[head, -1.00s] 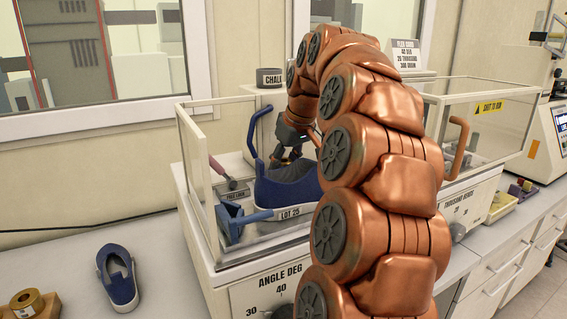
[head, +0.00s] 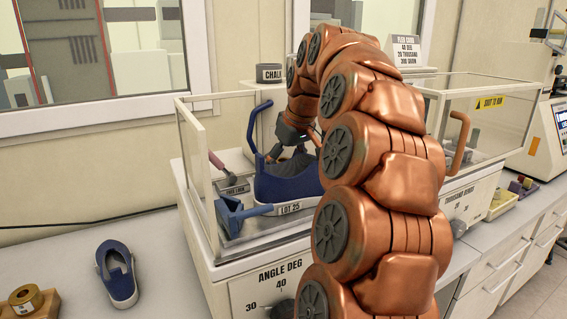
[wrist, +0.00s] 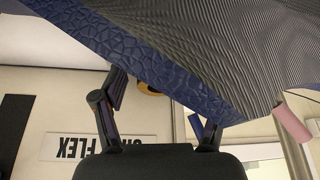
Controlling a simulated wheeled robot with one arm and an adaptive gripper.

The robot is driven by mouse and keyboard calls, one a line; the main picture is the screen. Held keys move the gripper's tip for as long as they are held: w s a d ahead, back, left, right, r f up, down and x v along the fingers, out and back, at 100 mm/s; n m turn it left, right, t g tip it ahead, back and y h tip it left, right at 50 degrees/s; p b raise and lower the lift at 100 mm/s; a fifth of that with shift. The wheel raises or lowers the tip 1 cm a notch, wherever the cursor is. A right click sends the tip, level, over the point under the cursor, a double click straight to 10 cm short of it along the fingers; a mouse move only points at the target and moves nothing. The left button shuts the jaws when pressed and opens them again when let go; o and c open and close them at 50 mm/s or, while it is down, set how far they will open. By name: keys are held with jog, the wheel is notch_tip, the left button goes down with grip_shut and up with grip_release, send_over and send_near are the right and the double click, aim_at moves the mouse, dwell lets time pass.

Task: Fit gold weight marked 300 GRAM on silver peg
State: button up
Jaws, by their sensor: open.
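My gripper (head: 287,153) is inside the clear-walled test box, at the top of a blue shoe (head: 288,182) tagged LOT 25. It is open, and its two fingers show apart in the wrist view (wrist: 158,115) with nothing clearly between them. The shoe's textured blue side and ribbed surface fill the top of that view. A small gold round piece (wrist: 151,87) shows partly behind the shoe's edge; its marking cannot be read. A gold ring-shaped piece (head: 25,296) sits on a wooden block at the lower left, with unreadable lettering. I cannot make out the silver peg.
The test box (head: 196,190) has clear walls around the shoe. A blue clamp (head: 232,215) and a pink-handled lever (head: 216,160) stand at its left. A loose blue shoe (head: 117,275) lies on the counter. My arm hides much of the box.

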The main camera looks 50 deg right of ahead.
jog(key=v, duration=0.7)
jog(key=shift+r, duration=0.25)
dwell(0.3)
dwell(0.4)
